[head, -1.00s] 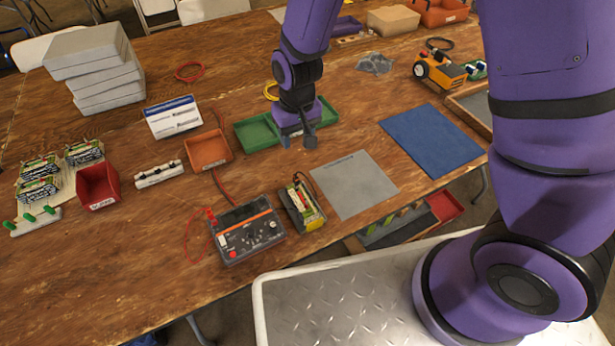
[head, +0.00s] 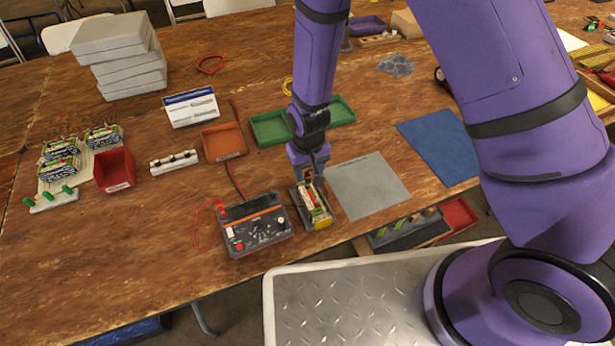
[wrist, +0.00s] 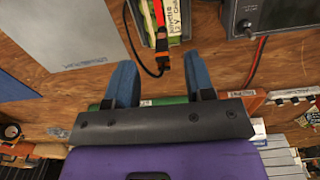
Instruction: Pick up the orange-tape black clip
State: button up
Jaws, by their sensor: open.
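A black clip with an orange band (wrist: 161,45) shows in the wrist view at the end of a looped black lead, beside the boxed battery pack (wrist: 178,18). My gripper (wrist: 161,72) is open, with its two blue fingers on either side of the clip's lower end and nothing held. In the head view my gripper (head: 312,180) is low over the far end of the battery pack (head: 316,212). The clip cannot be made out clearly there behind the gripper.
A black and orange meter (head: 254,230) with red leads stands left of the pack. A grey mat (head: 370,188) lies to its right. A green tray (head: 272,130) and an orange tray (head: 223,142) lie behind. The table's front edge is close.

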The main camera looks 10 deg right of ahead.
aim_at(307, 174)
jog(key=shift+a+f, duration=0.15)
jog(key=shift+f, duration=2.05)
jog(key=c, duration=0.8)
